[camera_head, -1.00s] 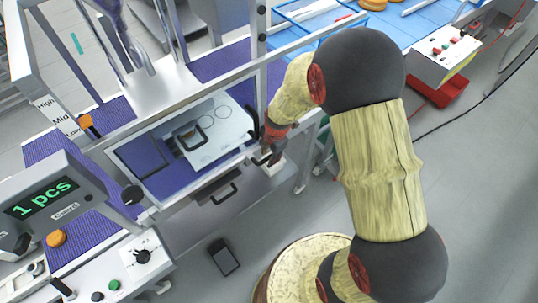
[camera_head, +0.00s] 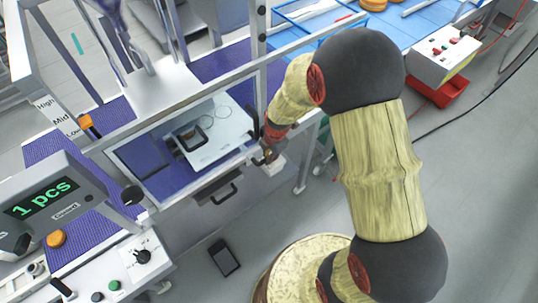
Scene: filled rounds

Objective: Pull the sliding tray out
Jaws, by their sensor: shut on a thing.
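The sliding tray (camera_head: 230,126) looks like a pale plate with round outlines, inside a metal-framed bay with a purple-blue floor. A dark square frame (camera_head: 191,138) lies at its left side. My gripper (camera_head: 268,154) is at the right front corner of the bay, by the tray's right side. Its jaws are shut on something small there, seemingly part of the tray. The contact is small and partly hidden by the gripper itself. A black bar handle (camera_head: 225,194) sits on the front below the bay, apart from my gripper.
A control box (camera_head: 120,268) with a knob and buttons and a display reading "1 pcs" (camera_head: 45,197) stand at left. A metal post (camera_head: 262,40) rises behind my gripper. A dark flat object (camera_head: 224,257) lies on the floor, which is open in front of the bay.

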